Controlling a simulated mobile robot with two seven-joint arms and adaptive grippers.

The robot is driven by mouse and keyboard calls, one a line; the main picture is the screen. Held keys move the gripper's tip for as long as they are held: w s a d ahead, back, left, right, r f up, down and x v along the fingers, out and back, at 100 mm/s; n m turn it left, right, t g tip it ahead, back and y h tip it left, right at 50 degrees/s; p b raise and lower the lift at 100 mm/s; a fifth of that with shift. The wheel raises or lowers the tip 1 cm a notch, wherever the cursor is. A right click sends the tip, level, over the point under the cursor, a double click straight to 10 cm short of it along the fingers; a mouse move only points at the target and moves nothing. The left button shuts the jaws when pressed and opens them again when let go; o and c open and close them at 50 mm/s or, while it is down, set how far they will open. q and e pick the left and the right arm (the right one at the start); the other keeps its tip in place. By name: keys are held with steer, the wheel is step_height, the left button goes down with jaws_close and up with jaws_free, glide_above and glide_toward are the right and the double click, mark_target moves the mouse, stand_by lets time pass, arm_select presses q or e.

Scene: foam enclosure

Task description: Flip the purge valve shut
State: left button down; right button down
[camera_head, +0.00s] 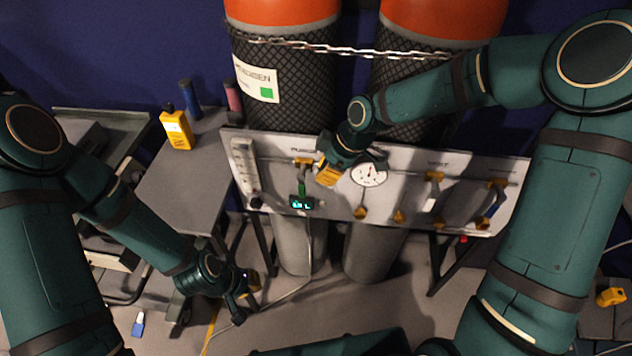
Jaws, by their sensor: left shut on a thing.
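The grey valve panel (400,207) stands in front of two gas cylinders. The purge valve (304,161) is at its upper left under a partly covered label, with a brass body and a green lever (302,185) pointing down. My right gripper (327,174) is just right of this valve, close to the panel; its arm hides part of the label, and I cannot tell if its fingers are apart or touch anything. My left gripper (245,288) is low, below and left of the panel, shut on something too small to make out.
A round gauge (369,174) is right of my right gripper. Further right are a vent valve (434,177) and another valve (497,184). A small lit display (301,203) sits below the purge lever. A thin hose crosses the floor.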

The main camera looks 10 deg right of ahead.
steer(key=shift+v, duration=2.25)
steer(key=shift+s+f, duration=0.1)
steer(key=s+a+f+m, duration=0.1)
steer(key=s+f+m, duration=0.7)
steer(key=f, duration=0.3)
steer(key=s+a+f+m, duration=0.2)
steer(key=s+f+m, duration=0.6)
steer(key=f, duration=0.3)
steer(key=shift+h, duration=0.4)
steer(key=shift+w+a, duration=0.1)
